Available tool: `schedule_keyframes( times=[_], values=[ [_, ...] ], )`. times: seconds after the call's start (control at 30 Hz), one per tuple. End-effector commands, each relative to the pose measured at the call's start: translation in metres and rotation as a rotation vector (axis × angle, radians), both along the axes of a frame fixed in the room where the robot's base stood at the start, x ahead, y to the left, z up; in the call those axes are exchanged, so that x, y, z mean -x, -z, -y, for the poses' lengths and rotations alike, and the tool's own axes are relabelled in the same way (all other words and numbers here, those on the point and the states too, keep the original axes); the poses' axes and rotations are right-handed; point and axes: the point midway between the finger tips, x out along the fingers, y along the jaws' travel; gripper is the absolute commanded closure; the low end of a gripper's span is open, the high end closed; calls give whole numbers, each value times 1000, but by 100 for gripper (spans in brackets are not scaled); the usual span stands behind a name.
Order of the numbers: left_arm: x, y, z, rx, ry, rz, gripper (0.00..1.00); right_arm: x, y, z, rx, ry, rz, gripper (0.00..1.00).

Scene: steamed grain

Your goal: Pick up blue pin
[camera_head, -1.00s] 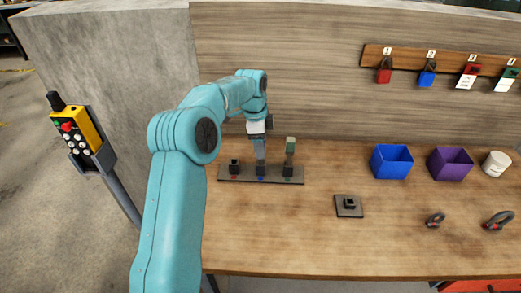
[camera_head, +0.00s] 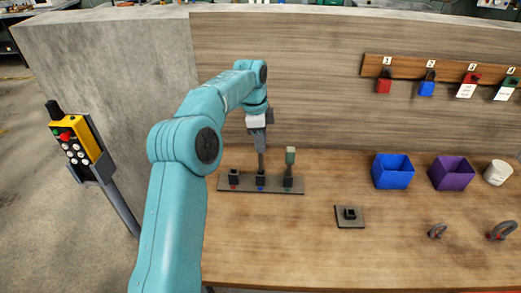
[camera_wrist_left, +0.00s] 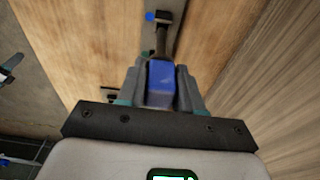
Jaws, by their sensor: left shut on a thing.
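My left gripper (camera_head: 258,141) is shut on the blue pin, above the middle holder of a dark rack (camera_head: 275,190). In the wrist view, the pin's blue head (camera_wrist_left: 160,82) sits between the two grey fingers, with its dark shaft beyond. In the head view the grey shaft (camera_head: 261,160) shows below the fingers, upright and in line with the blue-marked holder (camera_head: 261,180). I cannot tell whether its lower end is still inside. The blue head is hidden there by the fingers. My right gripper is not in view.
The red-marked left holder (camera_head: 233,177) is empty. A square base (camera_head: 349,217), a blue bin (camera_head: 393,171), a purple bin (camera_head: 451,172) and a white cup (camera_head: 497,172) stand to the right. A wall rises behind.

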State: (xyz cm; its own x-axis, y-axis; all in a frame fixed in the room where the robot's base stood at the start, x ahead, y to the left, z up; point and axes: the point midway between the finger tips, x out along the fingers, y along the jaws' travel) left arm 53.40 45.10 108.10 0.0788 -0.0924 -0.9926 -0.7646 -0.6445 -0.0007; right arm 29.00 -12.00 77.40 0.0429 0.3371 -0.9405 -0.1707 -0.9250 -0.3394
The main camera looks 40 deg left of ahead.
Motion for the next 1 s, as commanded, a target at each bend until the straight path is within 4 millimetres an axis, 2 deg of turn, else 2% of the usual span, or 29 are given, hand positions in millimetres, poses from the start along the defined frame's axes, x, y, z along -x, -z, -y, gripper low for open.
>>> schedule_keyframes(
  times=[0.03,0.3,0.5,0.7,1.0],
  values=[
    [-1,-16,0,-2,0,6,100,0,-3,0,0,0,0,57],
    [-1,-96,0,-2,-1,4,100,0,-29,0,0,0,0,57],
    [0,-134,0,-1,1,1,100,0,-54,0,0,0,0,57],
    [0,-147,0,-1,1,1,100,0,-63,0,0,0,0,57],
    [0,-147,0,-1,1,1,100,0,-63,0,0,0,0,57]
  ],
)
